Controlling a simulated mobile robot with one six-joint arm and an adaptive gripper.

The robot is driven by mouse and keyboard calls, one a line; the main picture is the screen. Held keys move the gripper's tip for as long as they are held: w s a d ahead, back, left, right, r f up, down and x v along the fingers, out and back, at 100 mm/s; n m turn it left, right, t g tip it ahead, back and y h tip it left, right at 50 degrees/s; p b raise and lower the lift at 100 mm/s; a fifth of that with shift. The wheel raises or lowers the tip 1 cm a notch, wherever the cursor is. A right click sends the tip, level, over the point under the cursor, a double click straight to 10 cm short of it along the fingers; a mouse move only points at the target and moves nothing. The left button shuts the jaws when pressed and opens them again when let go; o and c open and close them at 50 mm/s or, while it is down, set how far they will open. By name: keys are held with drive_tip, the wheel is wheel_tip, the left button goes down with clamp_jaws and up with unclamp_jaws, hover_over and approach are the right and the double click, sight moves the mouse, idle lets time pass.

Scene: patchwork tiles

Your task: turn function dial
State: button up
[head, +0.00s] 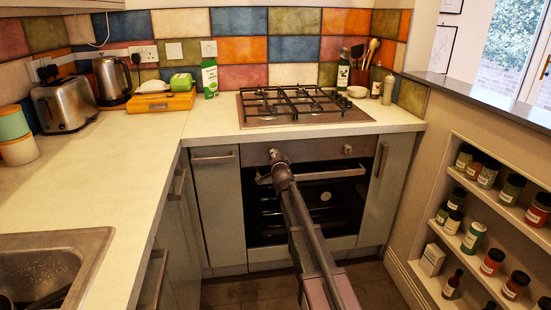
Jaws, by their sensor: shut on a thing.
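The oven (305,208) is set under the counter, with a dark glass door, a handle bar and a metal control strip along its top. My arm reaches up from the bottom of the head view to the strip. My gripper (277,158) is at the left part of the strip, shut on the function dial (273,152), which it mostly hides. The dial's pointing direction cannot be seen. A second, round dial (347,149) shows uncovered on the right of the strip.
A gas hob (300,106) lies above the oven. The oven door handle (335,174) runs just below the strip. Grey cupboards (219,205) flank the oven. A recessed spice shelf (455,240) is at right. A toaster (65,103), kettle (112,80) and sink (55,265) are at left.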

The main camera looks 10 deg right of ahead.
drive_tip(key=shift+w, duration=0.1)
drive_tip(key=o, duration=1.1)
drive_tip(key=shift+o, duration=0.2)
drive_tip(key=shift+s, duration=0.2)
